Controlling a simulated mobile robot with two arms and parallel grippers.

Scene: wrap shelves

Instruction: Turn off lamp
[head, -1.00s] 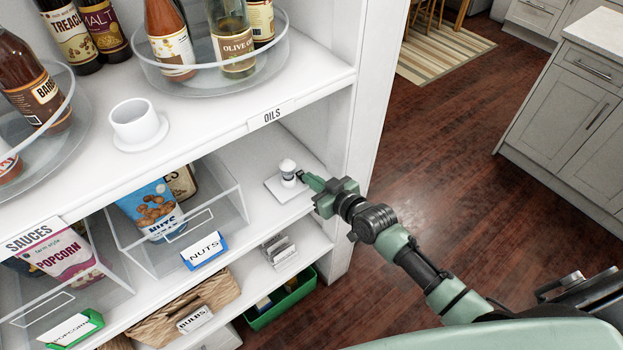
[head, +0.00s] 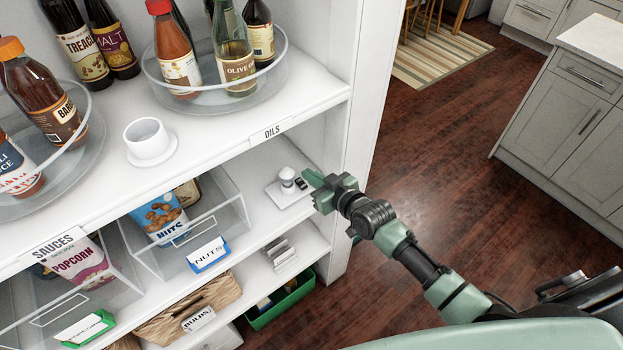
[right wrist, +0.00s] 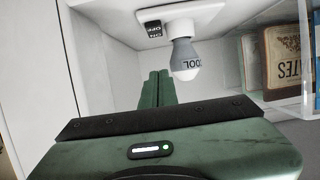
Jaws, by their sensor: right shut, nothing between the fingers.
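The lamp is a small bulb (head: 287,177) standing upright on a flat pale base (head: 283,199) on the shelf below the OILS label. A black switch (head: 301,184) sits on the base to the bulb's right. In the right wrist view the bulb (right wrist: 186,66) has a grey collar, and the switch (right wrist: 154,28) carries ON and OFF lettering. I cannot tell whether the bulb glows. My right gripper (head: 309,177) is shut and empty, just right of the switch and seemingly apart from it. Its closed fingers (right wrist: 157,88) point toward the lamp. My left gripper is not in view.
The shelf's right side wall (head: 345,130) stands close to my right gripper. A clear bin with a nuts bag (head: 160,215) is left of the lamp. The upper shelf holds a white cup (head: 146,138) and bottles in a turntable (head: 215,85).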

